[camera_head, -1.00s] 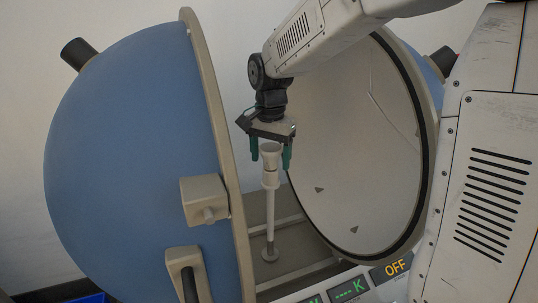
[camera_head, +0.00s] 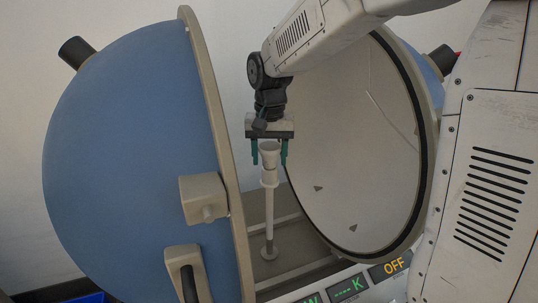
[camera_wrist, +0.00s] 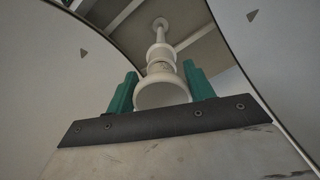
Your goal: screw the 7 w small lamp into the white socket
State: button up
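The small lamp (camera_head: 270,147) is white with a wide round face on top. It stands upright with its lower end at the white socket (camera_head: 270,178), which sits on a thin white post. In the wrist view the lamp's face (camera_wrist: 162,94) is nearest, with the socket (camera_wrist: 161,54) beyond it. My gripper (camera_head: 269,158) points down over the lamp, its green fingers on either side with gaps to it. In the wrist view my gripper (camera_wrist: 160,88) also looks open around the lamp. The thread is hidden, so I cannot tell how deep the lamp sits.
The blue half-sphere (camera_head: 130,150) stands open at left, with a tan rim and a handle (camera_head: 184,263). The pale inner half (camera_head: 350,150) is close at right of my gripper. A display panel (camera_head: 350,287) at the bottom reads OFF. The post stands on a tan floor.

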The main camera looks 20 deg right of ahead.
jog(key=m, duration=0.4)
jog(key=shift+w, duration=0.15)
jog(key=m, duration=0.3)
jog(key=shift+w, duration=0.15)
jog(key=o, duration=1.1)
jog(key=shift+d+m, duration=0.2)
jog(key=shift+m, duration=0.1)
jog(key=shift+a, duration=0.15)
